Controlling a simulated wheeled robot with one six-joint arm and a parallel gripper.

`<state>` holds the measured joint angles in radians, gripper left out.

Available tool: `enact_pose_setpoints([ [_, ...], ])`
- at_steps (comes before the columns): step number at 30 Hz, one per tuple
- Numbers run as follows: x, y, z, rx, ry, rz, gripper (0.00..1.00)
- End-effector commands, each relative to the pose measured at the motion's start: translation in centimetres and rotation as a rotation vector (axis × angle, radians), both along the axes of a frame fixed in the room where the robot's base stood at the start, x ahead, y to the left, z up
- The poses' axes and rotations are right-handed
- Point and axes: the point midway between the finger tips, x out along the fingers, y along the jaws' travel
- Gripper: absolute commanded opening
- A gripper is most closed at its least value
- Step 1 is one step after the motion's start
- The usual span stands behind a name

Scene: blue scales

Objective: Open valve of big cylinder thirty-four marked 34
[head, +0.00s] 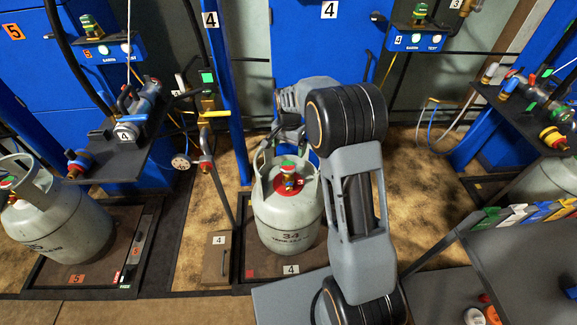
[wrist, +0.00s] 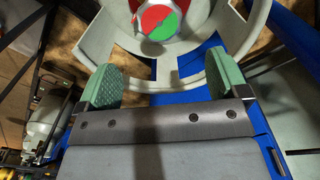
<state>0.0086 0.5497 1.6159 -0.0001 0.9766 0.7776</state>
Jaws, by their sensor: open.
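The big grey cylinder marked 34 (head: 284,222) stands upright on the platform marked 4 in the head view. Its valve (head: 288,181) sits inside the open collar, with a red and green top over a brass body. In the wrist view the valve's round red and green top (wrist: 160,22) is at the upper middle, inside the pale collar (wrist: 262,28). My gripper (wrist: 163,82) is open and empty, its green pads wide apart. The pads appear on the near side of the valve and are apart from it. In the head view my arm partly hides the gripper, behind the cylinder's collar.
A similar cylinder (head: 55,226) stands on platform 5 at the left. A black shelf with fittings (head: 125,130) juts out at the left. A yellow-handled valve with a hose (head: 212,114) hangs by the blue post. Coloured tags (head: 525,213) line a rack at the right.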

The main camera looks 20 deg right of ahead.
Motion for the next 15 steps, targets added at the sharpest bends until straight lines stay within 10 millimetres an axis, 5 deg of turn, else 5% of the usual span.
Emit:
enact_pose_setpoints([
  [6,0.0,0.0,-4.5,0.000,0.003,0.001,0.92],
  [15,0.0,0.0,-8.0,0.000,0.000,0.001,0.92],
])
